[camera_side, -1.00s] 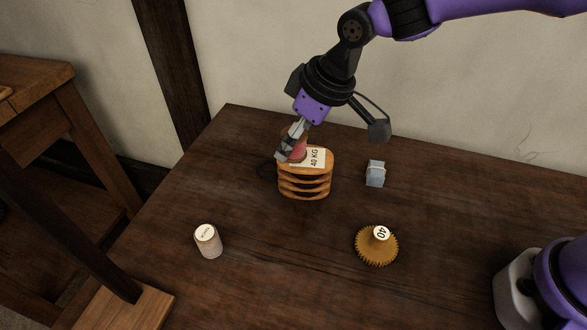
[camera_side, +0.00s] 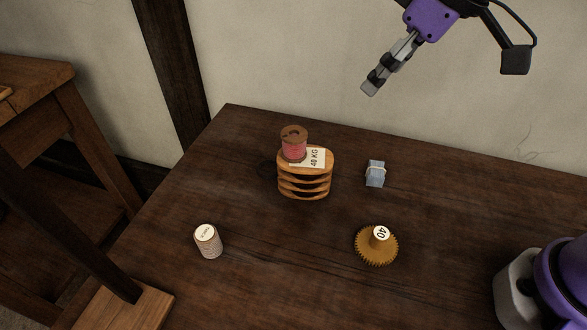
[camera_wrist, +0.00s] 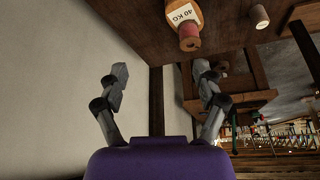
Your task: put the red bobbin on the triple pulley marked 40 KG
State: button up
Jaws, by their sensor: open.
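The red bobbin (camera_side: 293,145) stands upright on top of the wooden triple pulley (camera_side: 305,185), toward the left end of its top face. The pulley's white label reading 40 KG shows beside the bobbin. In the wrist view the bobbin (camera_wrist: 188,44) and the pulley (camera_wrist: 172,5) show at the top, with the label between them. My gripper (camera_side: 369,89) is up in the air, right of and above the pulley, apart from the bobbin. In the wrist view its two fingers (camera_wrist: 161,72) are spread wide with nothing between them.
A gold gear-like piece (camera_side: 376,248) marked 40 lies front right on the dark table (camera_side: 270,285). A small blue-grey block (camera_side: 375,174) is right of the pulley. A pale cylinder (camera_side: 208,242) with a round label stands front left. A wooden stool or bench (camera_side: 60,100) is at the left.

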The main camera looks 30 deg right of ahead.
jog(key=s+d+f+m+t+h, duration=0.1)
jog(key=s+d+f+m, duration=0.3)
jog(key=s+d, duration=0.6)
jog(key=shift+d+m+h, duration=0.5)
jog(key=shift+d, duration=0.05)
